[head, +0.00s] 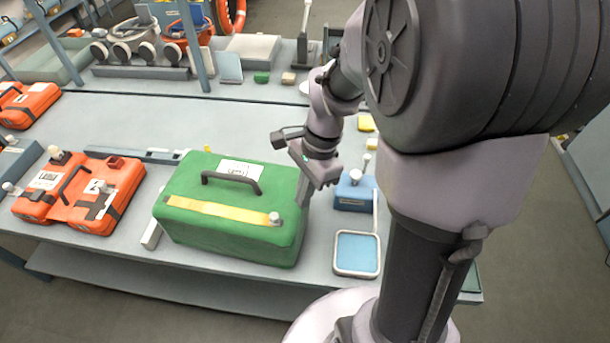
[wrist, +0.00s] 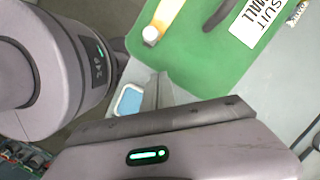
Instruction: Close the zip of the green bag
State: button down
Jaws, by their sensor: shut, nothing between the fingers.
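The green bag (head: 236,235) stands on the workbench, with a dark handle and a white label on top. A yellow zip band (head: 215,210) runs along its near top edge. A pale zip pull (head: 274,218) sits at the band's right end. In the wrist view the pull (wrist: 151,35) and part of the green top (wrist: 205,55) show. My gripper (head: 304,195) is shut and empty at the bag's right end, apart from the pull. Its fingers (wrist: 157,90) point down beside the bag in the wrist view. I cannot tell whether they touch the bag.
Orange cases (head: 105,195) lie left of the bag. A blue box (head: 355,192) and a blue-faced tray (head: 357,254) stand close on its right. My arm covers the right side of the head view. Bare bench (head: 90,255) shows at the front left.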

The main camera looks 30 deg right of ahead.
jog(key=shift+s+a, duration=0.15)
jog(key=shift+a, duration=1.85)
jog(key=w+a+p, duration=0.1)
jog(key=w+a, duration=0.4)
jog(key=a, duration=0.1)
jog(key=w+a+p, duration=0.2)
jog(key=w+a, duration=0.4)
jog(key=a, duration=0.1)
jog(key=w+a+p, duration=0.1)
jog(key=w+a, duration=0.5)
jog(key=a, duration=0.1)
jog(key=shift+w+p, duration=0.2)
jog(key=shift+p, duration=0.1)
jog(key=shift+r, duration=0.1)
